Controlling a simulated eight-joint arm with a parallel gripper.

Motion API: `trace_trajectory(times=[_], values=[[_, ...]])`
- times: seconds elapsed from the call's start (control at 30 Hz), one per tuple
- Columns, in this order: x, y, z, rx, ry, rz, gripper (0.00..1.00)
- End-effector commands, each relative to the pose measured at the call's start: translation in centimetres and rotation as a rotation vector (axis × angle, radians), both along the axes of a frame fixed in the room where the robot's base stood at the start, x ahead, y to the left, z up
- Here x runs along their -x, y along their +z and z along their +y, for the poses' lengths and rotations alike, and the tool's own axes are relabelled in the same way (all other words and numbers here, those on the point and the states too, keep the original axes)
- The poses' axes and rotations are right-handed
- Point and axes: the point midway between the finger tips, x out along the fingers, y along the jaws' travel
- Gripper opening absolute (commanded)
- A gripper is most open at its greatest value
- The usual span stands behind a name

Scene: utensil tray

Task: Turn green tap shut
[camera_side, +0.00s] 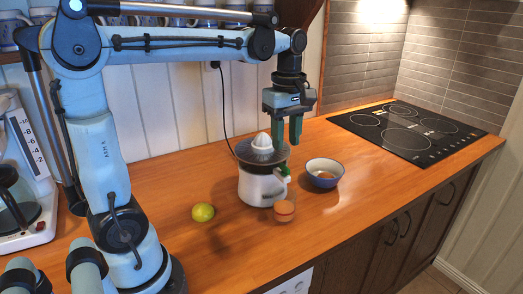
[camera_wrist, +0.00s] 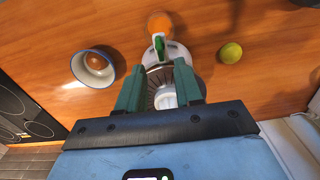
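The green tap (camera_side: 286,171) sits on the front right of a white juicer (camera_side: 258,188) with a grey dish and a white cone on top. In the wrist view the green tap (camera_wrist: 159,44) shows as a narrow upright piece beyond my fingertips. A glass (camera_side: 284,210) with orange content stands by the juicer, below the tap; its orange top (camera_wrist: 160,22) also shows in the wrist view. My gripper (camera_side: 288,143) points down above the juicer's right side, higher than the tap. In the wrist view my gripper (camera_wrist: 158,66) has its green fingers apart with nothing held.
A blue-and-white bowl (camera_side: 325,174) with something brown inside stands right of the juicer. A lime (camera_side: 203,212) lies on the left. A black cooktop (camera_side: 408,130) is at the back right. A white coffee maker (camera_side: 22,190) stands at the far left. The front right counter is clear.

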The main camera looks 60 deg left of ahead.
Motion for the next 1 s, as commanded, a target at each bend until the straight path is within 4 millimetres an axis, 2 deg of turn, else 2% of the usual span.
trace_trajectory(times=[0.2, 0.4, 0.6, 0.87, 1.0], values=[[0.0, -3.3, 0.0, 0.000, -0.001, -0.001, 0.35], [0.0, -5.4, 0.0, 0.000, -0.001, -0.001, 0.35], [0.0, -6.2, 0.0, 0.000, -0.001, -0.001, 0.35], [0.0, -6.3, 0.0, 0.000, -0.001, -0.001, 0.35], [0.0, -6.2, 0.0, 0.000, -0.001, -0.001, 0.15]])
